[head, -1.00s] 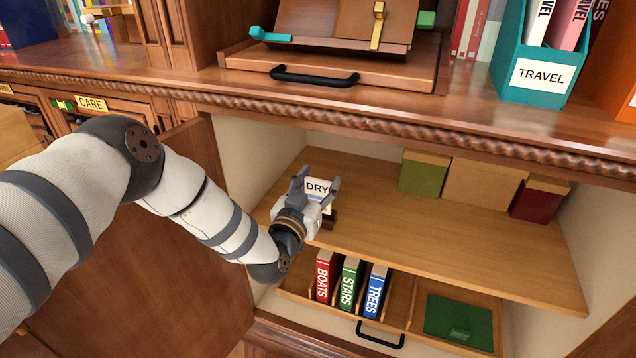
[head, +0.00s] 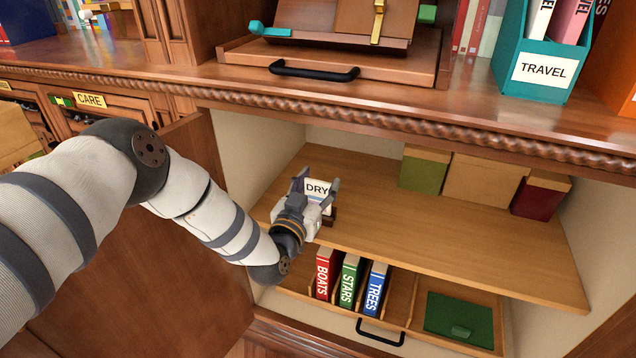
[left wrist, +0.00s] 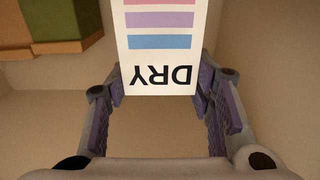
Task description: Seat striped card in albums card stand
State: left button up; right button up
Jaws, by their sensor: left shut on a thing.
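The striped card (head: 317,188) is white, with dark letters DRY at its top. In the left wrist view the card (left wrist: 160,45) shows purple, pink and blue stripes, with the letters upside down. My left gripper (head: 316,190) is shut on the card, with its fingers at the card's two side edges. It holds the card upright over the left part of the wooden shelf. A small dark brown piece (head: 329,219), perhaps the card stand, shows just right of the gripper. The gripper hides most of it, so I cannot tell whether the card touches it. My right gripper is not in view.
The wooden shelf (head: 440,220) is clear in its middle. Green, tan and dark red boxes (head: 423,172) stand along its back. Below is a tray with BOATS, STARS and TREES books (head: 349,281) and a green piece (head: 458,318). An open door (head: 150,270) is at left.

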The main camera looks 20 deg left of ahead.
pick_arm(q)
jog(key=shift+f+b, duration=0.55)
jog(key=shift+f, duration=0.5)
jog(key=o, duration=0.8)
jog(key=shift+o, duration=0.2)
jog(key=shift+s, duration=0.15)
jog(key=s, duration=1.1)
jog(key=shift+s+a, duration=0.2)
jog(key=shift+s, duration=0.2)
